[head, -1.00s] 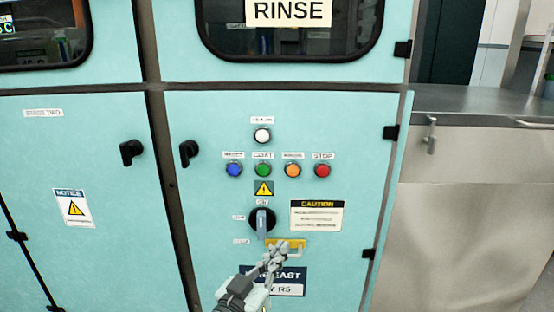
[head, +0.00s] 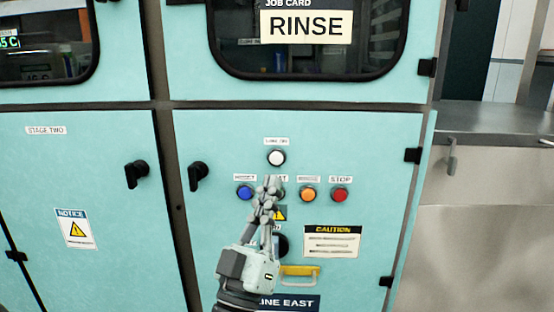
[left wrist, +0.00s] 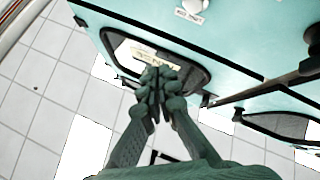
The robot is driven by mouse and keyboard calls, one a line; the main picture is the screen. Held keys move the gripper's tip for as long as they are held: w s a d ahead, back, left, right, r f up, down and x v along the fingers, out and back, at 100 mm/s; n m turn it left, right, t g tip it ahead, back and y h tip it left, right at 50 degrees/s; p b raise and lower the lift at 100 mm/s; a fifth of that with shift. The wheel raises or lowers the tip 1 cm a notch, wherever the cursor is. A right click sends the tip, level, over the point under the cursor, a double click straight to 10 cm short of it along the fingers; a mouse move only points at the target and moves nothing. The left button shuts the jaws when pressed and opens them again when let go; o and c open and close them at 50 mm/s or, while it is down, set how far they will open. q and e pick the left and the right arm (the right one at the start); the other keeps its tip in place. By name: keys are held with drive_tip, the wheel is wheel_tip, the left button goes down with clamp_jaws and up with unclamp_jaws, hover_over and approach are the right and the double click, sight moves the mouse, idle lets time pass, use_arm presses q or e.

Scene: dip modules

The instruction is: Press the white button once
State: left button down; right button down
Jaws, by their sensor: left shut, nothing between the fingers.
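The white button (head: 276,158) is a round button in a dark ring on the teal cabinet door, under a small white label. In the left wrist view the white button (left wrist: 194,5) is at the top edge, seen upside down. My left gripper (head: 268,182) is shut and empty. In the head view its tips are just below the white button, overlapping the row of coloured buttons; I cannot tell the gap to the panel. Its closed fingers also show in the left wrist view (left wrist: 158,77). My right gripper is not in view.
A blue button (head: 245,193), an orange button (head: 308,195) and a red button (head: 340,195) sit in a row below. My gripper mostly covers the green button and the rotary knob (head: 284,246). A yellow handle (head: 300,271) sticks out lower down. Black door handles (head: 197,175) stand left.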

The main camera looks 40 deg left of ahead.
sight(276, 158)
use_arm(q)
drive_tip(key=w+a, duration=0.1)
drive_tip(key=w, duration=0.1)
drive_tip(key=w+a, duration=0.2)
drive_tip(key=w, duration=0.1)
drive_tip(key=w+a, duration=0.1)
drive_tip(key=w, duration=0.1)
drive_tip(key=shift+w+a+b, duration=0.3)
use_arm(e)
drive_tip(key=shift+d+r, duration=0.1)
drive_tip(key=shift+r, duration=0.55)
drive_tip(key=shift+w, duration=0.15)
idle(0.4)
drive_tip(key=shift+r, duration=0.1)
use_arm(q)
drive_tip(key=shift+w+a, duration=0.2)
drive_tip(key=shift+w, duration=0.15)
